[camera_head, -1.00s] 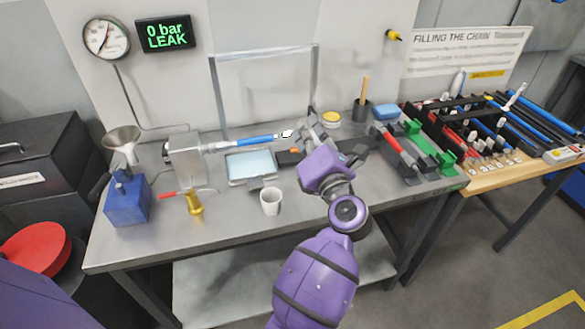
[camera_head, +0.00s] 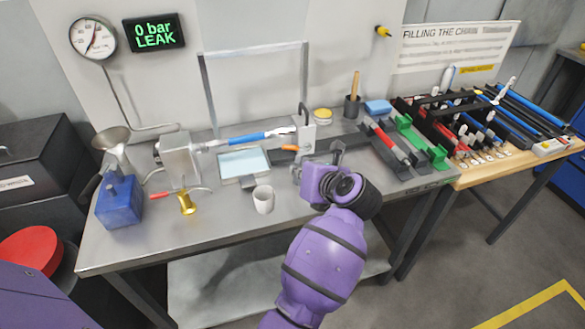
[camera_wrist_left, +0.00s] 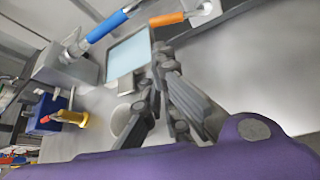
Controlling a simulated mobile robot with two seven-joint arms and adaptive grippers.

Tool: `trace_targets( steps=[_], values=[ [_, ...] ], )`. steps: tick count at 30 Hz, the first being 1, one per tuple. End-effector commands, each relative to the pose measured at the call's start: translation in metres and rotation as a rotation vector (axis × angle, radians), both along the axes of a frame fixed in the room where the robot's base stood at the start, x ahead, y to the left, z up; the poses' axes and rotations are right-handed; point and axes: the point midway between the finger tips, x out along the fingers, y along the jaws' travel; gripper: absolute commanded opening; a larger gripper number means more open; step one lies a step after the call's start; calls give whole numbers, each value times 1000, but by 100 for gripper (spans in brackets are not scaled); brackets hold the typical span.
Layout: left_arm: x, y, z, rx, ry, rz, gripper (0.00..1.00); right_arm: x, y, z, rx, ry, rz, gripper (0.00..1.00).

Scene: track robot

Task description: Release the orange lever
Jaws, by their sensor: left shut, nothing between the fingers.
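The orange lever (camera_head: 290,148) lies low beside the grey metal block (camera_head: 302,133) at the back of the bench. It also shows at the top of the left wrist view (camera_wrist_left: 167,19), joined to the pale block. My left gripper (camera_head: 312,164) is in front of the lever and a little to its right in the head view, apart from it. In the left wrist view its fingers (camera_wrist_left: 160,48) are shut and empty, with a gap between them and the lever. My right gripper is not in view.
A blue-handled rod (camera_head: 250,138) runs left from the block to a metal housing (camera_head: 181,160). A light tray (camera_head: 243,178) and a white cup (camera_head: 263,200) stand left of my gripper. A rack with a red rod (camera_head: 388,142) stands to the right. The display (camera_head: 155,34) reads 0 bar LEAK.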

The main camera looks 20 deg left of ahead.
Motion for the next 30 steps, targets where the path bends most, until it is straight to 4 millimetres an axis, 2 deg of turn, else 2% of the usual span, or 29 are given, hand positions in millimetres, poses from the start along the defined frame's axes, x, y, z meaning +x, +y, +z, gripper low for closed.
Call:
trace_targets(
  steps=[6,13,18,30],
  values=[
    [25,28,-16,7,-2,3,0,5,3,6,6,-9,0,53],
    [47,48,-34,5,0,0,0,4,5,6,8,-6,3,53],
    [53,54,-40,2,-1,0,0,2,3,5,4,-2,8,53],
    [54,55,-40,4,1,0,0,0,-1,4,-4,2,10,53]
  ],
)
